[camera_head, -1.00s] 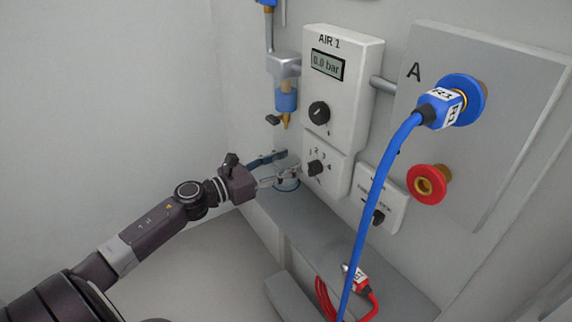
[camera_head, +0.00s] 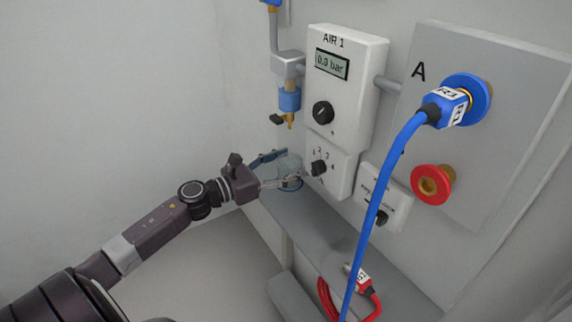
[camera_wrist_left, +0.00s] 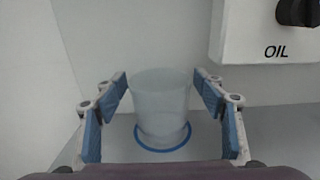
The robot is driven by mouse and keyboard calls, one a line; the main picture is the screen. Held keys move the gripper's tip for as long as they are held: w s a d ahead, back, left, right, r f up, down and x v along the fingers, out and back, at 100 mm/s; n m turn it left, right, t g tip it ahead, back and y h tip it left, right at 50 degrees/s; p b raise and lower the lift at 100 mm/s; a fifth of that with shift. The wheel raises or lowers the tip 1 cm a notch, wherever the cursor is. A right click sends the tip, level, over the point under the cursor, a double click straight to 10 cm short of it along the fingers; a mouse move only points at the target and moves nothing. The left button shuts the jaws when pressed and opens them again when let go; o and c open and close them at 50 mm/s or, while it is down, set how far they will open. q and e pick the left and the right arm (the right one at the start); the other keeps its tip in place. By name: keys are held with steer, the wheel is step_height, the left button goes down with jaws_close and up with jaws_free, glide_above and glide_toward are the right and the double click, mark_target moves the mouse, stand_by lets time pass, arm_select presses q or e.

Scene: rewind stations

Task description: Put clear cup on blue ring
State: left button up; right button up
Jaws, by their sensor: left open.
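The clear cup (camera_wrist_left: 161,100) stands upright between the fingers of my left gripper (camera_wrist_left: 166,98) in the left wrist view. The gripper is open, with its blue pads on both sides of the cup and gaps visible. The blue ring (camera_wrist_left: 163,149) lies on the grey ledge around the cup's base. In the head view, the cup (camera_head: 290,166) is faint behind my left gripper (camera_head: 284,170), and part of the blue ring (camera_head: 291,186) shows below it. My right gripper is not in view.
The AIR 1 unit (camera_head: 346,80) and its knob box are close right of the cup. A brass-tipped fitting (camera_head: 289,100) hangs above. A blue hose (camera_head: 378,205) crosses in front of the panel, and a red-cabled plug (camera_head: 359,278) lies on the ledge (camera_head: 318,225).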

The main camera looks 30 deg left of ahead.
arm_select(q)
steer(key=shift+r, duration=0.2)
steer(key=v, duration=1.2)
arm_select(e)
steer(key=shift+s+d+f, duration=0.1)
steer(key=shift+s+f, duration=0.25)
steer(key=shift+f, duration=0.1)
